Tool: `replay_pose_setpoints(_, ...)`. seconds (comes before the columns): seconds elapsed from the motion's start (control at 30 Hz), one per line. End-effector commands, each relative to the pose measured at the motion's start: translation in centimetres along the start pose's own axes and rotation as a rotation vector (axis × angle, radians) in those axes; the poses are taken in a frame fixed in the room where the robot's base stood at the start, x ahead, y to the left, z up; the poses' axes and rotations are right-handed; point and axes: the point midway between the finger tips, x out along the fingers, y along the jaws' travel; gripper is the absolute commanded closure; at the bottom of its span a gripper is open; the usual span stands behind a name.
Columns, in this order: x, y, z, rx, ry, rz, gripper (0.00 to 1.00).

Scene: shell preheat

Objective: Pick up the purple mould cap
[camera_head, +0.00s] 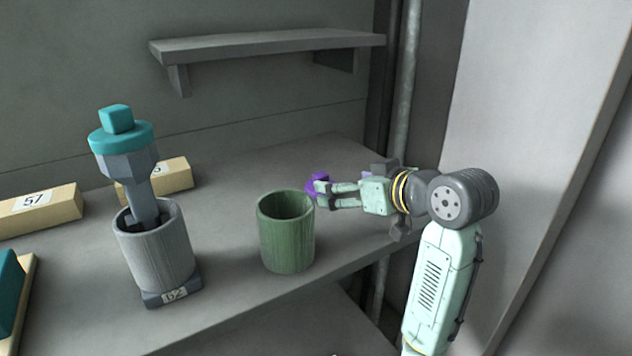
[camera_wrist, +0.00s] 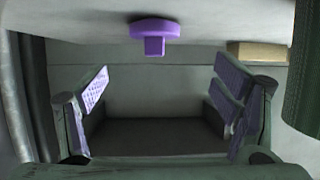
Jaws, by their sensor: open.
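The purple mould cap (camera_head: 316,183) is on the grey table, behind and to the right of the green cup, partly hidden by my fingers in the head view. In the wrist view the purple mould cap (camera_wrist: 155,32) shows whole, a flat disc with a square knob, near the top centre. My gripper (camera_head: 333,194) reaches in from the right at the cap. In the wrist view my gripper (camera_wrist: 160,105) is open, with its two purple-padded fingers wide apart and nothing between them. The cap appears beyond the fingertips; I cannot tell the exact gap.
A green cup (camera_head: 287,240) stands close to my gripper; its side (camera_wrist: 306,65) shows at the wrist view's right edge. A grey holder (camera_head: 158,255) with a teal-topped tool (camera_head: 122,137) stands at left. Tan blocks (camera_head: 40,208) lie behind. A shelf (camera_head: 265,42) hangs above.

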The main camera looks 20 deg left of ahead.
Motion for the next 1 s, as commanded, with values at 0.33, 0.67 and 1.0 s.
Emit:
replay_pose_setpoints(0.33, 4.1, 0.1, -0.1, 0.001, -0.001, -0.001, 0.18)
replay_pose_setpoints(0.67, 8.5, 0.7, -0.5, 0.002, -0.002, -0.002, 0.18)
replay_pose_setpoints(1.0, 9.2, 0.8, -0.4, 0.000, 0.000, 0.000, 0.19)
